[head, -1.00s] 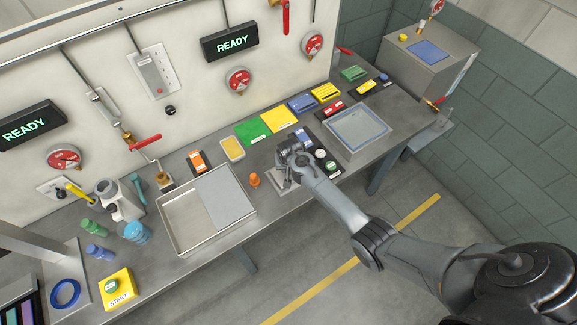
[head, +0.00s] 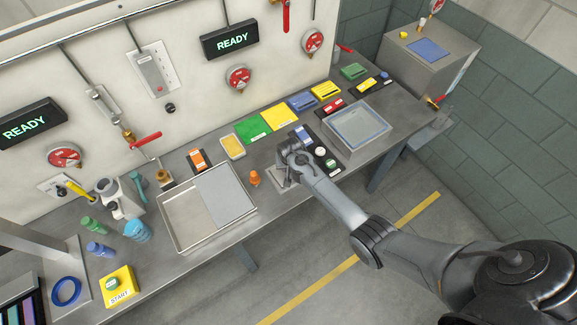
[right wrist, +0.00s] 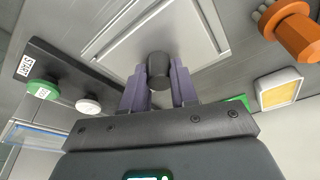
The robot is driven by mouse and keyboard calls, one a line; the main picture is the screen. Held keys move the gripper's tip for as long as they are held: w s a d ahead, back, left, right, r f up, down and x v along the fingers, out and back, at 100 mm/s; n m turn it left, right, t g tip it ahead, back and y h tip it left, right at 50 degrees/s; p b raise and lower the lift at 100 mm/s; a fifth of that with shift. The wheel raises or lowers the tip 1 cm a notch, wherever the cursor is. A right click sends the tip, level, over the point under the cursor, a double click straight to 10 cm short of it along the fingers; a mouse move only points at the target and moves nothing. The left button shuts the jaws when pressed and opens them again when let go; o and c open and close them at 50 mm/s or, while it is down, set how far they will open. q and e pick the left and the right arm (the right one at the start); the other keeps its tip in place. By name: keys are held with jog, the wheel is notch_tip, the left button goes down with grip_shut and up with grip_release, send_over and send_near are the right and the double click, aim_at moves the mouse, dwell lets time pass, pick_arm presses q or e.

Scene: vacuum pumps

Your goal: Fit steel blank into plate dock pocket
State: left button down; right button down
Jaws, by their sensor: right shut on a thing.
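My right gripper (head: 288,160) is over a light grey square plate (head: 278,182) near the bench's front edge, which I take as the plate dock. In the right wrist view my right gripper (right wrist: 158,90) has its two purple-grey fingers shut on a dark round knob (right wrist: 158,68). I take the knob as part of the steel blank; its lower end is hidden. Behind it lies the pale plate with a raised square outline (right wrist: 150,32). I cannot tell whether the blank and the dock touch. My left gripper is not in view.
An orange peg (head: 255,178) and a metal tray (head: 170,232) stand left of the dock. A black button box (head: 337,170) with green and white buttons is close on the right, beside a grey-blue tray (head: 358,128). A yellow block (head: 232,146) lies behind.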

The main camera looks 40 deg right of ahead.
jog(key=shift+f, duration=0.1)
jog(key=c, duration=0.9)
grip_release()
jog(key=shift+o, duration=0.6)
jog(key=shift+f, duration=0.1)
jog(key=v, duration=1.1)
jog(key=shift+f, duration=0.1)
